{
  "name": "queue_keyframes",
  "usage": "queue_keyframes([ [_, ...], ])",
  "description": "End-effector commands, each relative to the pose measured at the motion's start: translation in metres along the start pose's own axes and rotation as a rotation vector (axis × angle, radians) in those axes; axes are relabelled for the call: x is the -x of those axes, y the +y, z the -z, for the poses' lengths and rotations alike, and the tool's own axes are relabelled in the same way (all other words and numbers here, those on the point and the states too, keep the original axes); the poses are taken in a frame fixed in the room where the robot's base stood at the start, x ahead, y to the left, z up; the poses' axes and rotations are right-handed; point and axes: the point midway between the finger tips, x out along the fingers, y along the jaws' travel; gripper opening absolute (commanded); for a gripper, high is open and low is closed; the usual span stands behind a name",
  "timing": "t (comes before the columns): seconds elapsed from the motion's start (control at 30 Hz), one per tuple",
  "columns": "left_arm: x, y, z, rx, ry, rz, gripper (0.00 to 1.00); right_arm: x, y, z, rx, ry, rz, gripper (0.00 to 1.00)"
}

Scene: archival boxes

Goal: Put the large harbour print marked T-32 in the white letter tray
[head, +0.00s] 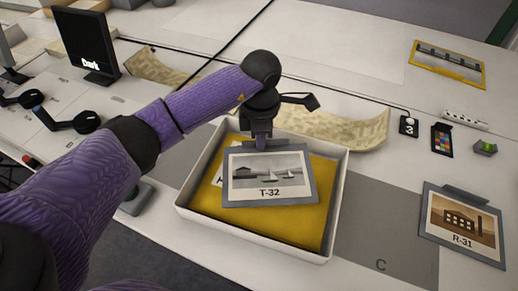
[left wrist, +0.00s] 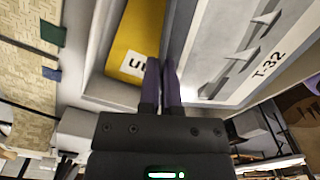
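The T-32 harbour print (head: 296,181) is a grey-bordered card with a black-and-white picture of sailing boats. My left gripper (head: 262,143) is shut on its upper edge. In the left wrist view the fingers (left wrist: 162,82) are close together, with the print (left wrist: 212,42) on their right. The print lies over the white letter tray (head: 342,190), within its rim in the head view; I cannot tell whether it touches what is inside. A yellow sheet (head: 295,226) with a partly hidden white label lies in the tray. My right gripper is not in view.
The R-31 print (head: 462,223) lies to the right, past a grey mat area (head: 385,240) marked C. A long beige scroll (head: 335,128) runs behind the tray. A marker 3 (head: 409,127), a colour card (head: 442,141) and a yellow-framed print (head: 446,65) lie farther right.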

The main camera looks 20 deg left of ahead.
Motion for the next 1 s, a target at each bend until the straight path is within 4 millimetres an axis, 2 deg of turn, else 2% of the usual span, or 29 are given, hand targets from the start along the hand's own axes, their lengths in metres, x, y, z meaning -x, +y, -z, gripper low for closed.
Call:
queue_keyframes([
  [0.03, -0.014, -0.001, 0.000, 0.000, 0.001, 0.005, 0.00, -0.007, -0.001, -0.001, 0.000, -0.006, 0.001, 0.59],
  [0.1, -0.025, -0.001, 0.000, 0.000, 0.000, 0.003, 0.00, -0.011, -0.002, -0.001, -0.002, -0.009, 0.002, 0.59],
  [0.43, -0.026, 0.000, 0.000, 0.000, 0.000, 0.000, 0.00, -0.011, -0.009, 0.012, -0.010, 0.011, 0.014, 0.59],
  [0.8, -0.034, 0.000, 0.000, 0.000, 0.000, 0.000, 0.00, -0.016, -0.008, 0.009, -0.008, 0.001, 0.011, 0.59],
  [0.9, -0.034, 0.000, 0.000, 0.000, 0.000, 0.000, 0.25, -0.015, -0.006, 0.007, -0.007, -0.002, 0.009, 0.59],
  [0.97, -0.034, 0.000, 0.000, 0.000, 0.000, 0.000, 0.38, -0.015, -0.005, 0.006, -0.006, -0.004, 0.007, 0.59],
  [1.0, -0.034, 0.000, 0.000, 0.000, 0.000, 0.000, 0.39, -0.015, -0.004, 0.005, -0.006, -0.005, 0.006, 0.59],
])
